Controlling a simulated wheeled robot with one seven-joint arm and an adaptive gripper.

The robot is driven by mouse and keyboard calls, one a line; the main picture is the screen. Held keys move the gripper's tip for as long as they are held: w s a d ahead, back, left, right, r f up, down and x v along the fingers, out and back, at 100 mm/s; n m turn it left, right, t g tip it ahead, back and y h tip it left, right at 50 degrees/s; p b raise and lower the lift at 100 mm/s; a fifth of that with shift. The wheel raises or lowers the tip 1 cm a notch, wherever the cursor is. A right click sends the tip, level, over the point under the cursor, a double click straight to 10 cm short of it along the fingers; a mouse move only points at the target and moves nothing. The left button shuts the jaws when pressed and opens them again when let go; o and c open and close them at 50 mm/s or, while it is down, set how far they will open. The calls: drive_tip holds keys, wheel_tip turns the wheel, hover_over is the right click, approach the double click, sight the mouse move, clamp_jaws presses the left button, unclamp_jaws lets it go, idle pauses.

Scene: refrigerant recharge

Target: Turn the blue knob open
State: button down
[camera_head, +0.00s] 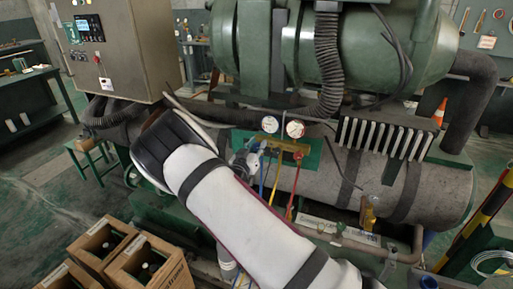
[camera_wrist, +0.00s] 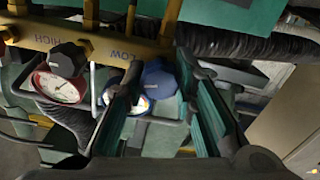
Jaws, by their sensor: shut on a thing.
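The blue knob (camera_wrist: 158,78) shows in the wrist view, on the LOW side of the brass manifold (camera_wrist: 103,46). The fingers of my gripper (camera_wrist: 160,70) stand on either side of it and are shut on it. One finger covers part of the blue-rimmed gauge (camera_wrist: 138,103) behind it. A black knob (camera_wrist: 67,60) sits on the HIGH side, near the red-rimmed gauge (camera_wrist: 58,86). In the head view, the manifold (camera_head: 287,145) is just right of my gripper (camera_head: 247,157). My arm hides much of that area, and I cannot make out the blue knob there.
Blue, yellow and red hoses (camera_head: 297,187) hang below the manifold. A grey insulated cylinder (camera_head: 335,175) runs behind to the right, under a large green tank (camera_head: 365,45). A control cabinet (camera_head: 115,48) stands at upper left. Cardboard boxes (camera_head: 147,262) stand at lower left.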

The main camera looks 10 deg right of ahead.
drive_tip(key=n+b, duration=0.2)
drive_tip(key=n, duration=0.2)
drive_tip(key=shift+w+f+n, duration=0.1)
drive_tip(key=shift+n, duration=0.2)
drive_tip(key=n+b, duration=0.2)
drive_tip(key=n, duration=0.2)
drive_tip(key=shift+a+n, duration=0.1)
drive_tip(key=shift+n, duration=0.2)
drive_tip(key=n+b, duration=0.1)
drive_tip(key=n, duration=0.3)
drive_tip(key=shift+f, duration=0.1)
drive_tip(key=shift+n+b, duration=0.5)
drive_tip(key=shift+n, duration=1.6)
drive_tip(key=c, duration=1.3)
unclamp_jaws()
